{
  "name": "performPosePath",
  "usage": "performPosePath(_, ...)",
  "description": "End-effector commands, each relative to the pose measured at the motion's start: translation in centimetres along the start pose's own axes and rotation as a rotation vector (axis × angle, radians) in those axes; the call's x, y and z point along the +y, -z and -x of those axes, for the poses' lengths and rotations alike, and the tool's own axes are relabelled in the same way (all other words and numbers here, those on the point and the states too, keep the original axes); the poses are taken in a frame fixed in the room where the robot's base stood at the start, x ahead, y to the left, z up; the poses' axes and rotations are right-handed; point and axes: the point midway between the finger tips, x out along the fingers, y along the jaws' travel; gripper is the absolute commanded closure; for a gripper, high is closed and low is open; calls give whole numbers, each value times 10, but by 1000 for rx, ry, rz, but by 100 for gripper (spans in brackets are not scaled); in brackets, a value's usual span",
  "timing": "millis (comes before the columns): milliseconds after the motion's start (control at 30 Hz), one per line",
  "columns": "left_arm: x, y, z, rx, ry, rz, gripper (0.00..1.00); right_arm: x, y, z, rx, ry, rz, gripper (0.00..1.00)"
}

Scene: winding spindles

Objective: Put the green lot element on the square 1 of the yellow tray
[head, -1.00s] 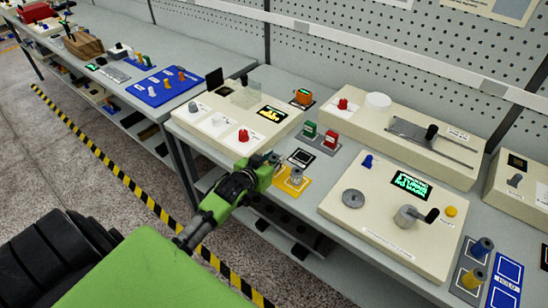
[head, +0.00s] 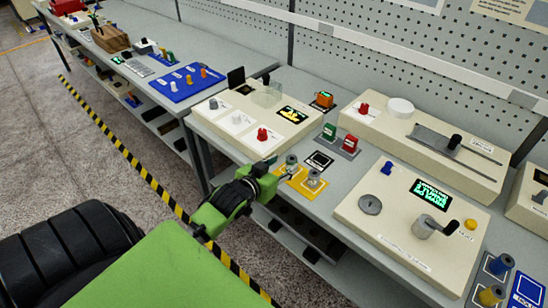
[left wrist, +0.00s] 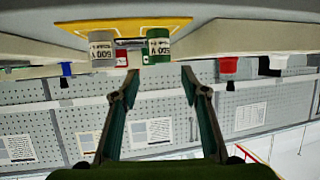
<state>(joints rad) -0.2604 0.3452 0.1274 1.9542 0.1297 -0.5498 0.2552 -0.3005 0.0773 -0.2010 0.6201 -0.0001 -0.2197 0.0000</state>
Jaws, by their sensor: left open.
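My left gripper (head: 272,167) is open and empty, just left of the tray at the bench edge. The left wrist view is upside down: the open fingers (left wrist: 160,85) point toward the yellow tray (left wrist: 180,24) and its labelled spindles (left wrist: 102,48). The tray's square numbers are not readable. My right gripper is not in view.
A black-framed square (head: 319,160) lies between tray and mat. A cream console (head: 240,120) stands to the left, and one with a crank (head: 400,225) to the right. A long cream box (head: 425,135) and pegboard wall are behind.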

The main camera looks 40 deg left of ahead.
Motion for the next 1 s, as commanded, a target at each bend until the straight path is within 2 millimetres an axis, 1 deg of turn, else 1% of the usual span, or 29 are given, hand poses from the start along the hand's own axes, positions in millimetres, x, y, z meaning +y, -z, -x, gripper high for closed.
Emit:
performPosePath(33,0,-2,10,-1,-1,0,59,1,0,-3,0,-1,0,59)
performPosePath(133,0,-2,26,-2,0,0,59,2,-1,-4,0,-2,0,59)
performPosePath(200,0,-2,35,-1,-1,1,59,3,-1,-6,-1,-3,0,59)
performPosePath(333,0,-1,46,-2,0,1,59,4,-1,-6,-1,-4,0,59)
performPosePath(500,0,0,50,-1,0,1,59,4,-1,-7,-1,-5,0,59)
performPosePath(1000,1,-1,50,-3,0,0,59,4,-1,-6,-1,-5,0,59)
